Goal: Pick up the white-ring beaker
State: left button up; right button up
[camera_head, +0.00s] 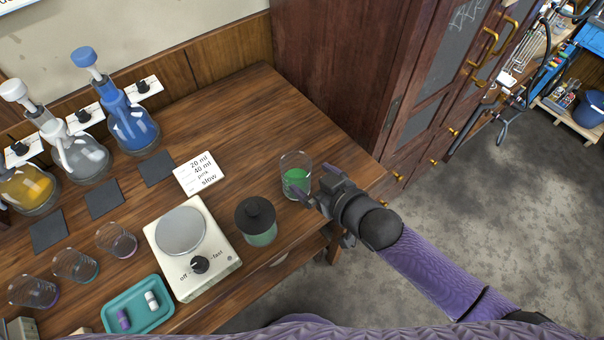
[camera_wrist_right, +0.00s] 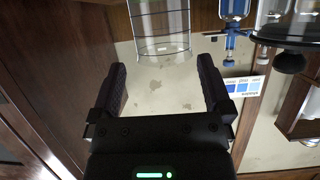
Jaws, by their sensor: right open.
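A clear glass beaker (camera_head: 296,163) with green in its lower part stands upright near the table's right end; I cannot make out a white ring on it. My right gripper (camera_head: 314,186) is open just to the right of this beaker, its fingers pointing toward it. In the right wrist view the gripper's two fingers (camera_wrist_right: 161,70) are spread with nothing between them, and a clear beaker (camera_wrist_right: 160,30) with dark lines shows beyond the fingertips. Three other beakers (camera_head: 116,241) with coloured bases stand at the left. My left gripper is out of view.
A dark-lidded jar (camera_head: 257,222) stands close by, beside the stirrer plate (camera_head: 215,272). A written card (camera_head: 199,174) lies left of the beaker. Flasks (camera_head: 133,128) line the back, and a teal tray (camera_head: 120,307) lies in front. A wooden cabinet (camera_head: 335,70) borders the table.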

aim_at(305, 179)
jog(key=b+x, duration=0.1)
jog(key=x, duration=0.2)
jog(key=f+b+x, duration=0.1)
jog(key=x, duration=0.1)
jog(key=shift+w+a+f, duration=0.1)
jog(key=shift+a, duration=0.15)
jog(key=shift+w+a+f, duration=0.1)
jog(key=shift+w+a, duration=0.05)
jog(key=shift+w, duration=0.15)
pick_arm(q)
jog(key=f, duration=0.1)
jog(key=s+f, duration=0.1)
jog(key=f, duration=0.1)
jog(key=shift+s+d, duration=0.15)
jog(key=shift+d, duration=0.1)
pick_arm(e)
jog(key=c, duration=1.1)
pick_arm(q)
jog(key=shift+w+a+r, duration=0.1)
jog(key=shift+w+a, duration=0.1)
